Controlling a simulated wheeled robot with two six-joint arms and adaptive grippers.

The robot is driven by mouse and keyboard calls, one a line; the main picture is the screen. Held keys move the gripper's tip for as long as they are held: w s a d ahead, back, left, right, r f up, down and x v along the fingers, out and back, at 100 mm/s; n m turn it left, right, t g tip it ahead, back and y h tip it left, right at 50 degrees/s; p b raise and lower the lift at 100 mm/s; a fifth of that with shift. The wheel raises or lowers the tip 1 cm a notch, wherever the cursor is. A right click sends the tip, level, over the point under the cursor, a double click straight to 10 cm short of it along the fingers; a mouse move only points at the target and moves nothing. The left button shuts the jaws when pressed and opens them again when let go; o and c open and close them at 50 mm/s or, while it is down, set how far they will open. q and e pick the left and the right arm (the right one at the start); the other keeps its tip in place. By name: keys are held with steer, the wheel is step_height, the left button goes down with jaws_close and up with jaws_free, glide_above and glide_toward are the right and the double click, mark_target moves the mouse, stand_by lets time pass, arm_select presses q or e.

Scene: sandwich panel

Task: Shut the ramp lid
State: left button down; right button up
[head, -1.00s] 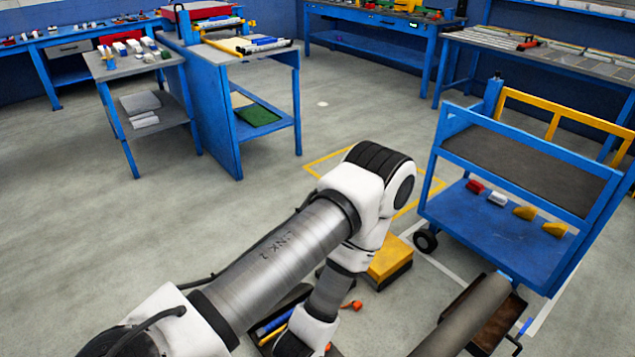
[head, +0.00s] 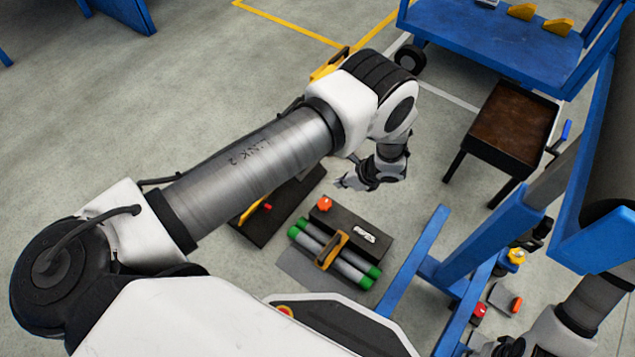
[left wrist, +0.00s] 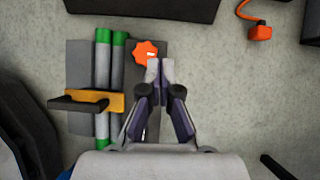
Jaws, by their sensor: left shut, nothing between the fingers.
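No part is clearly recognisable as the ramp lid. A dark block (head: 352,228) with an orange knob (head: 324,204) stands on the floor beside grey tubes with green ends (head: 345,265). The tubes lie on a grey plate (head: 297,268) under a yellow bracket (head: 333,249). My left gripper (head: 343,183) is shut and empty, above and beyond the block. In the left wrist view its fingertips (left wrist: 160,66) appear just right of the orange knob (left wrist: 145,52). My right arm shows at the lower right; its fingers are not clear.
A dark tray stand (head: 512,125) and a blue cart (head: 490,45) stand at the upper right. A blue frame (head: 405,275) stands right of the tubes. A dark flat case (head: 275,210) lies left of the block. Open floor (head: 150,100) lies at the upper left.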

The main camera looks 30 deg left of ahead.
arm_select(q)
steer(key=w+a+f+b, duration=0.3)
steer(key=a+f+b, duration=0.2)
steer(key=a, duration=0.4)
steer(key=shift+f+m+t+y+b, duration=0.3)
steer(key=shift+f+b, duration=0.1)
steer(key=shift+f, duration=0.4)
arm_select(e)
step_height(320, 180, down, 7)
arm_select(q)
steer(key=shift+a+r, duration=0.1)
arm_select(e)
steer(key=shift+r, duration=0.15)
